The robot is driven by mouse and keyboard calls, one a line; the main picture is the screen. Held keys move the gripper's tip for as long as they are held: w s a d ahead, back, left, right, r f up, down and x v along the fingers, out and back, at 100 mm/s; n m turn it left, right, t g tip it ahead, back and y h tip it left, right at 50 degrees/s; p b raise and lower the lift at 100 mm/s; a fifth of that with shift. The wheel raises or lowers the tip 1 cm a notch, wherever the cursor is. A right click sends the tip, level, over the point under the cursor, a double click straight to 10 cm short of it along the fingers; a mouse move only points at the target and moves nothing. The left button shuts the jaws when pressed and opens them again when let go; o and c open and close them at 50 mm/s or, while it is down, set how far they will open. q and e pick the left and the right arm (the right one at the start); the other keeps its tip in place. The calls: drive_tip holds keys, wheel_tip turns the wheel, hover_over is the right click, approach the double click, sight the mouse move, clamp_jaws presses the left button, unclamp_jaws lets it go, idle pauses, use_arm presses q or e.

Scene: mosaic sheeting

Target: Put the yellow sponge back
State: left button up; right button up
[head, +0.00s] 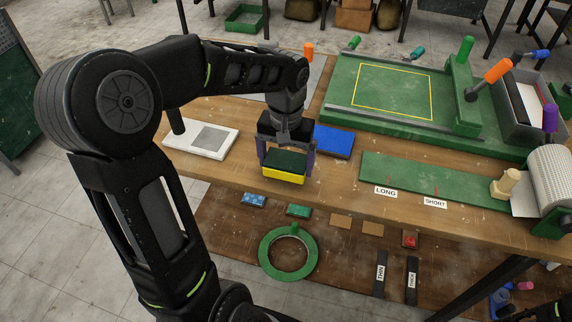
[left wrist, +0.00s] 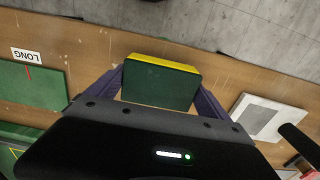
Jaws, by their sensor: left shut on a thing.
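The yellow sponge (head: 283,174) has a dark green top. My left gripper (head: 286,160) is shut on it, with a purple finger on each side, near the front edge of the wooden table. In the left wrist view the sponge (left wrist: 162,82) shows its dark green face and a yellow edge, between the fingers. I cannot tell whether it touches the table. A flat blue pad (head: 334,141) lies just right of the gripper. My right gripper is not in view.
A white plate with a grey square (head: 200,141) lies left of the sponge. A green strip (head: 430,181) with LONG and SHORT labels lies right, before a green board (head: 345,105). A lower shelf (head: 225,225) holds a green ring (head: 289,274) and small tiles.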

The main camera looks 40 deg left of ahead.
sight(286, 160)
use_arm(q)
drive_tip(key=shift+f, duration=0.9)
drive_tip(key=shift+f, duration=0.2)
drive_tip(key=o, duration=1)
drive_tip(key=shift+o, duration=0.2)
drive_tip(key=shift+r, duration=0.1)
wheel_tip(286, 160, up, 12)
drive_tip(key=shift+r, duration=0.15)
